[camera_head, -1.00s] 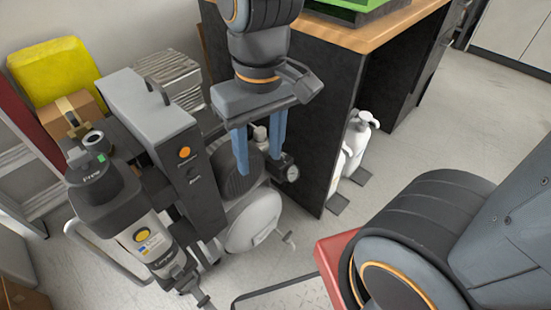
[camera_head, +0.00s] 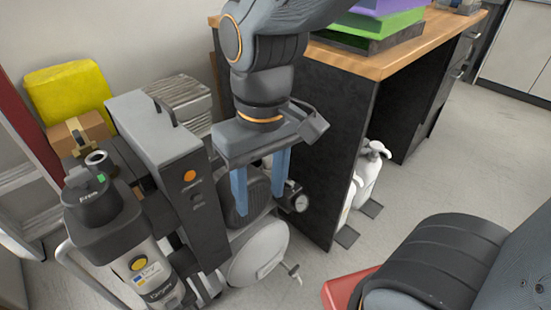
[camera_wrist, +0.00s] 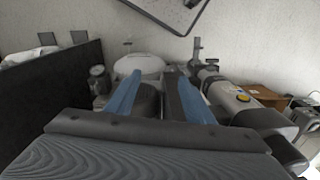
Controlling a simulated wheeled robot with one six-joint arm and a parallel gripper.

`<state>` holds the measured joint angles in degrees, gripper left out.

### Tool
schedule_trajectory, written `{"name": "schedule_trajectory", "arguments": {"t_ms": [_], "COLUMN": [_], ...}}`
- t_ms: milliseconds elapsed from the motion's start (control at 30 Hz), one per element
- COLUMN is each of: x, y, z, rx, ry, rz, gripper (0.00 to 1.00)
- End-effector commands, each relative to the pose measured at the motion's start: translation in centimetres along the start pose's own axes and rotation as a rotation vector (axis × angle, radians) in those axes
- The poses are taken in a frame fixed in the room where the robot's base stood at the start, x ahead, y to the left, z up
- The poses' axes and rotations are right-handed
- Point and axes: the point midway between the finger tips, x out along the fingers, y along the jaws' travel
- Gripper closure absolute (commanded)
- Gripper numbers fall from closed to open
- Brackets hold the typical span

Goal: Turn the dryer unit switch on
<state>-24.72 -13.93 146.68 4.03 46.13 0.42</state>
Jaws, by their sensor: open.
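I cannot tell which is the switch. My gripper (camera_head: 262,205) points down with its two blue fingers apart and empty, right of the box and in front of the compressor's dark motor (camera_head: 240,200). The orange knob is not visible there.
A filter cylinder with a yellow button (camera_head: 138,264) stands left of the box. A white tank (camera_head: 260,255) and gauge (camera_head: 300,203) sit below my gripper. A black-sided desk (camera_head: 320,140) stands close on the right, with white bottles (camera_head: 366,180) beside it.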

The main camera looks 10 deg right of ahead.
Motion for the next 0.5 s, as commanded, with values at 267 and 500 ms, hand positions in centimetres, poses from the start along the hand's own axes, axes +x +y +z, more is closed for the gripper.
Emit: {"name": "schedule_trajectory", "arguments": {"t_ms": [267, 500], "x": [-0.5, 0.6], "y": [1.3, 5.0], "z": [-3.3, -9.4], "rx": [0.155, 0.467], "ry": [-0.006, -0.004], "rz": [0.009, 0.025], "gripper": [0.47, 0.47]}}
